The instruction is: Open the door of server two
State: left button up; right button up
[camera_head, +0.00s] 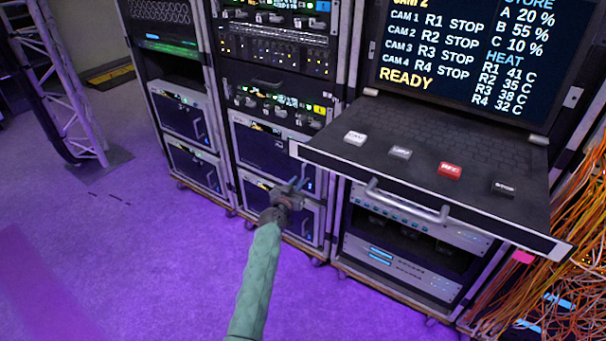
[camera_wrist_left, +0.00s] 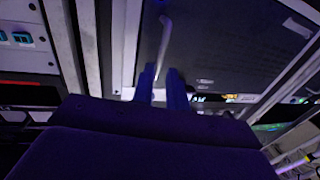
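The middle rack holds two dark-windowed server doors in light frames, an upper door (camera_head: 268,152) and a lower door (camera_head: 255,197). The left rack has two similar doors, an upper one (camera_head: 178,115) and a lower one (camera_head: 190,166). I cannot read which is server two. My left gripper (camera_head: 297,185) is in front of the middle rack, near the right side of its doors. In the left wrist view, its two fingers (camera_wrist_left: 161,88) stand apart, with the lower end of a grey bar handle (camera_wrist_left: 164,42) showing between them. Whether they touch it is unclear. My right gripper is out of view.
A pulled-out keyboard shelf (camera_head: 420,190) with a front handle (camera_head: 405,203) juts out right of my left gripper, below a monitor (camera_head: 465,50). Orange cables (camera_head: 555,250) hang at the right. A truss (camera_head: 65,80) stands at left. The purple floor in front is clear.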

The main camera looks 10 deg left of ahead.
aim_at(303, 174)
pick_arm(q)
jog(key=shift+w+d, duration=0.25)
jog(key=shift+w, duration=1.25)
jog(key=shift+w+d, duration=0.2)
jog(key=shift+w, duration=1.3)
grip_shut()
jog(key=shift+s+f+b, duration=0.1)
jog(key=shift+b, duration=0.2)
